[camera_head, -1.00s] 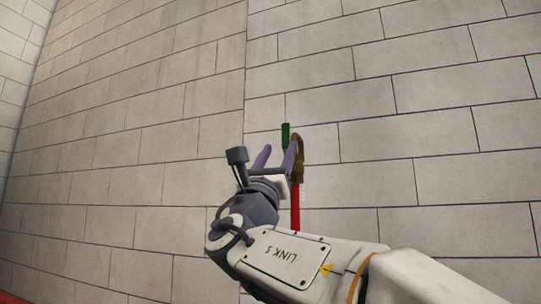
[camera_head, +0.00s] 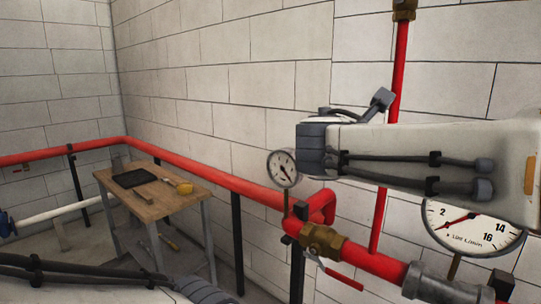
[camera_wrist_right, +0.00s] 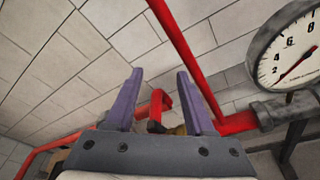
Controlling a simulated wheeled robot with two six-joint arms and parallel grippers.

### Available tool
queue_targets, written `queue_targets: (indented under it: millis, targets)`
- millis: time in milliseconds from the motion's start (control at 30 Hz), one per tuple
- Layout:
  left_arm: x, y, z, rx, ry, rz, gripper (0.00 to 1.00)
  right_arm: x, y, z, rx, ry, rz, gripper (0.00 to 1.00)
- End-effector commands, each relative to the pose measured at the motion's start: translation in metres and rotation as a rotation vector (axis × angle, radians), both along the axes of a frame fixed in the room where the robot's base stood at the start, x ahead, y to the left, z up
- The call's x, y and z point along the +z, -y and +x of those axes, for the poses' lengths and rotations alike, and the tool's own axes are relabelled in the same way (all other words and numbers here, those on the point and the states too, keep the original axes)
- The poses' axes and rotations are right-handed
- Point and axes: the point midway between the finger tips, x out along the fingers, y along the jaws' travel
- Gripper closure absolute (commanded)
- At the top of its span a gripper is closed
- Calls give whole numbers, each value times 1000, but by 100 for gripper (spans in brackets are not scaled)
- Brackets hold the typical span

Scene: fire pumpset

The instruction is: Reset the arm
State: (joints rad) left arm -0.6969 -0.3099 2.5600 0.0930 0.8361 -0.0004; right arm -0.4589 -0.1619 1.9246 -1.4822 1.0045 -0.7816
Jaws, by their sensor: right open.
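My right arm (camera_head: 430,155) comes in from the right in the head view, in front of the wall and the red pipes. Its gripper cannot be made out there. In the right wrist view my right gripper (camera_wrist_right: 160,78) shows two purple fingers apart with nothing between them. A brass fitting (camera_head: 403,10) sits on top of the vertical red pipe (camera_head: 398,70), cut by the upper picture edge. Part of my left arm (camera_head: 90,280) shows at the bottom left; its gripper is out of view.
A large gauge (camera_head: 470,225) and a small gauge (camera_head: 283,168) stand near the red pipework. A brass valve (camera_head: 322,241) with a red handle sits on the lower pipe. A wooden table (camera_head: 155,205) with a dark tray (camera_head: 134,178) stands at left.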

Motion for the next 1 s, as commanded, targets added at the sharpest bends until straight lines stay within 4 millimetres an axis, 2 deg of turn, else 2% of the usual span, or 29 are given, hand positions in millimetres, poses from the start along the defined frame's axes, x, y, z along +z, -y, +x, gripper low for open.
queue_targets:
  millis: [33,100,167,200,267,300,433,500,600,700,833,1000]
  targets:
    - [1,0,0,0,0,0,50,-35,-8,-11,-3,-54,126,46]
    - [1,0,0,0,0,0,50,-84,-21,-30,-33,-131,313,46]
    - [2,0,0,0,0,0,50,-124,-33,-50,-75,-199,471,46]
    - [2,0,0,0,0,0,50,-149,-41,-66,-115,-242,573,46]
    - [3,0,0,0,0,0,50,-184,-54,-93,-186,-308,722,46]
    - [3,0,0,0,0,0,50,-206,-63,-113,-246,-351,819,46]
    - [4,0,0,0,0,0,50,-265,-92,-183,-490,-475,1105,46]
    - [5,0,0,0,0,0,50,-287,-105,-217,-632,-523,1225,46]
    - [5,0,0,0,0,0,50,-306,-119,-256,-817,-565,1345,46]
    - [5,0,0,0,0,0,50,-316,-128,-280,-948,-584,1416,46]
    - [5,0,0,0,0,0,50,-320,-134,-294,-1028,-590,1453,46]
    - [5,0,0,0,0,0,50,-321,-134,-294,-1036,-591,1456,46]
